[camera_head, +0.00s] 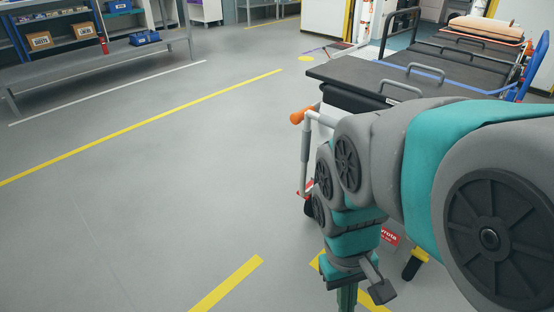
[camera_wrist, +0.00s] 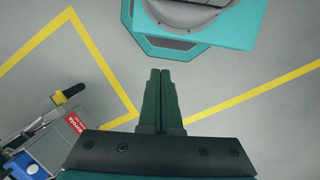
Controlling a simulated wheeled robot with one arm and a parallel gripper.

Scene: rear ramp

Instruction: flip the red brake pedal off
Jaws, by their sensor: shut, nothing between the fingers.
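My gripper (camera_wrist: 160,75) is shut and empty, its two dark green fingers side by side over bare grey floor in the wrist view. In the head view its dark green end (camera_head: 347,298) hangs low at the bottom edge, beside the stretcher. A small red piece (camera_head: 304,189) sits low by a dark caster at the stretcher's near left corner; it may be the brake pedal, but it is too small to tell its position. My gripper is apart from it. My arm hides much of the stretcher's lower side. I cannot pick out the pedal in the wrist view.
The stretcher (camera_head: 352,76) stands at right, with an orange-tipped handle (camera_head: 297,117). A red label (camera_wrist: 73,124) and a yellow-and-black handle (camera_wrist: 68,93) are left of my gripper in the wrist view. Shelving (camera_head: 100,62) stands far left. The floor between is clear.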

